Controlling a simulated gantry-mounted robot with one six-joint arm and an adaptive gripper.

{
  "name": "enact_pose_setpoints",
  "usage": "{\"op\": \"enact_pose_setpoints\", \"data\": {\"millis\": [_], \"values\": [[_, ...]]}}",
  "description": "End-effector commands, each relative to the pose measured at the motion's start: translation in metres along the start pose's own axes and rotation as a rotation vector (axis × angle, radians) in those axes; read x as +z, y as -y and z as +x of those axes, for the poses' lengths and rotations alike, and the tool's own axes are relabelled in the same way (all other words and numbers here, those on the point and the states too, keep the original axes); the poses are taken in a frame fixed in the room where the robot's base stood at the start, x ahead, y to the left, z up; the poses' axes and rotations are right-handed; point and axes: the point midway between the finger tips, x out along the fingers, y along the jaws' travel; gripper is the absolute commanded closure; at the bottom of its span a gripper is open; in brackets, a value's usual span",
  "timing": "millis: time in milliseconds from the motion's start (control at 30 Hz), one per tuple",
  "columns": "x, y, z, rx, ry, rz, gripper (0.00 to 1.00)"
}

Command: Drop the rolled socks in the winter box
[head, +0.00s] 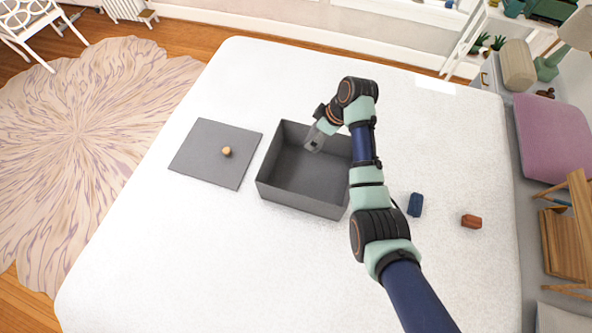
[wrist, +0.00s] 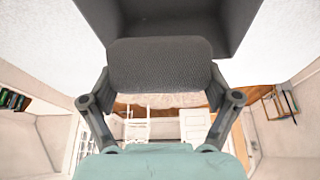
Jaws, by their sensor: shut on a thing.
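My gripper (head: 315,142) is shut on a dark grey, knitted-looking roll, which I take as the rolled socks (wrist: 160,65); the roll fills the space between the fingers in the wrist view. In the head view the roll is hard to tell apart from the gripper. The open dark grey box (head: 305,210), the only box in view, stands on the white bed. My gripper appears over the back part of its opening. The box also shows in the wrist view (wrist: 235,20), beyond the roll. The visible part of its floor is empty; my arm hides its right side. No label is readable.
A flat grey lid (head: 205,165) with a round wooden knob (head: 227,151) lies left of the box. A blue roll (head: 415,204) and a rust-brown roll (head: 471,221) lie to the right, beyond my arm. The front of the bed (head: 210,275) is clear.

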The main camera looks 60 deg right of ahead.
Motion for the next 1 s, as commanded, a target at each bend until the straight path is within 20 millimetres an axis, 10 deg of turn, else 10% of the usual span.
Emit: {"op": "enact_pose_setpoints", "data": {"millis": [867,900,1000], "values": [[0.023,0.000,0.056,0.001,0.000,-0.001,0.44],[0.023,0.000,0.056,0.001,0.000,-0.001,0.08],[0.023,0.000,0.056,0.001,0.000,0.000,0.00]]}}
